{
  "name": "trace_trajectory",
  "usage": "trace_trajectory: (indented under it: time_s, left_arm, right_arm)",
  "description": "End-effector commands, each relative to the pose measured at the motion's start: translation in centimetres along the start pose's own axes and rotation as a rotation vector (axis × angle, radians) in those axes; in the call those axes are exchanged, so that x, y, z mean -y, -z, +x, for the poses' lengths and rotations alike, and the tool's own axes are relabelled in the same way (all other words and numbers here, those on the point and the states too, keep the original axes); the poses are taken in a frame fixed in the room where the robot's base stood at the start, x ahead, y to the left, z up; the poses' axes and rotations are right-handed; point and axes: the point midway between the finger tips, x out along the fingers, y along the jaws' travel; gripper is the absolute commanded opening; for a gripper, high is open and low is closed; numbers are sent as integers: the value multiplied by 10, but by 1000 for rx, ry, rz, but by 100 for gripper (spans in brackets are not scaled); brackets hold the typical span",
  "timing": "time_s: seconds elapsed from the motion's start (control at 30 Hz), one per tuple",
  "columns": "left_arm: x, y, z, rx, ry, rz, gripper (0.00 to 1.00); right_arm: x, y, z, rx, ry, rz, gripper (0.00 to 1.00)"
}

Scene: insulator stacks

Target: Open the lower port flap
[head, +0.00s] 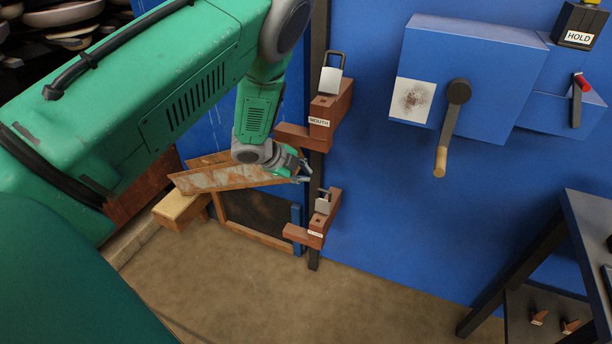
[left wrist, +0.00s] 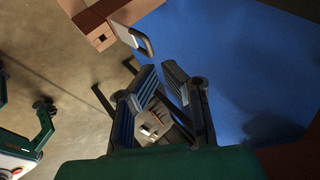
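A rusty flap panel (head: 230,177) sticks out at a slant from the blue wall, above a dark, wood-framed lower opening (head: 262,219). My left gripper (head: 304,176) is at the right end of this panel, near the dark upright post; I cannot tell whether it touches the panel. In the left wrist view its two fingers (left wrist: 161,72) are apart with nothing seen between them. Below it on the post is a red-brown latch block (head: 317,232) with a padlock (head: 323,203). A padlock (left wrist: 140,40) on a brown block (left wrist: 104,22) also shows in the left wrist view. My right gripper does not show.
A second block labelled MOUTH (head: 325,115) with a padlock (head: 331,79) is higher on the post. A blue box (head: 475,65) with a crank handle (head: 447,140) is on the wall at right. A dark table (head: 585,215) stands at far right. The floor between is clear.

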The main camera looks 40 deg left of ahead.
Motion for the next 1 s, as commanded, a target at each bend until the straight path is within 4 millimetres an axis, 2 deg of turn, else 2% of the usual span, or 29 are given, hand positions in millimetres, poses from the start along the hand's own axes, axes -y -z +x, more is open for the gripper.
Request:
trace_trajectory:
  time_s: [0.07, 0.17, 0.3, 0.4, 0.53, 0.63, 0.77, 0.87, 1.0]
  left_arm:
    - [-7, 6, 5, -18, 18, -55, 0]
    - [-22, 22, 15, -67, 88, -229, 0]
    - [-50, 52, 25, -156, 276, -655, 0]
    - [-69, 62, 20, -185, 429, -950, 0]
    - [-92, 62, 4, -178, 599, -1211, 0]
    - [-104, 61, -9, -162, 689, -1322, 0]
    - [-110, 59, -18, -149, 746, -1379, 0]
    - [-106, 57, -14, -149, 755, -1385, 0]
    - [-93, 49, 3, -150, 756, -1383, 0]
  right_arm:
    - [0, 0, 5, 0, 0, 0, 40]
    - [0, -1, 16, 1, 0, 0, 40]
    - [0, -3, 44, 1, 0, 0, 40]
    - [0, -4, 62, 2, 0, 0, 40]
    - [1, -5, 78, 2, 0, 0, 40]
    - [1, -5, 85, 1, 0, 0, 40]
    - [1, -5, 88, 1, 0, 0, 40]
    - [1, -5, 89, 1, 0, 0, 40]
    - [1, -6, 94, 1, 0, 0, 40]
